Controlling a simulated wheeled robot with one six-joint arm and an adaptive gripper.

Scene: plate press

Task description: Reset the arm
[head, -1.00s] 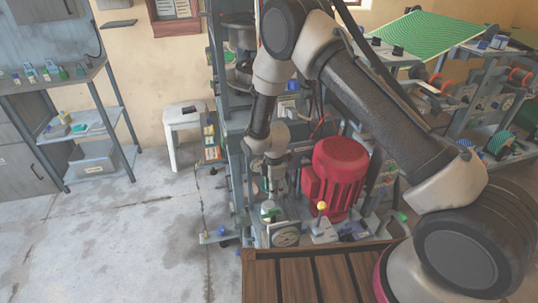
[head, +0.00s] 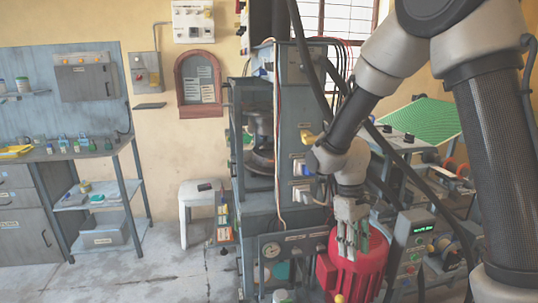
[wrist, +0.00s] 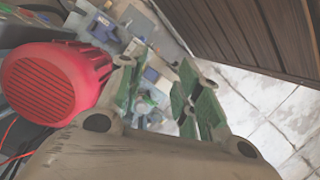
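My gripper (head: 352,246) hangs at the end of my bent arm, fingers pointing down, in front of the upper part of the red motor (head: 358,272) in the head view. In the wrist view, the two green-padded fingers of my gripper (wrist: 160,72) stand apart with nothing between them. The red motor (wrist: 55,82) lies to their left there. The press (head: 258,150), a grey frame machine, stands just left of my gripper. The motor's lower part is cut off in the head view.
A control box with a green display (head: 418,240) stands right of the motor. A white stool (head: 200,195) and a workbench (head: 75,153) are at the left. A brown slatted surface (wrist: 245,35) shows in the wrist view. Bare floor (head: 150,265) lies at left.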

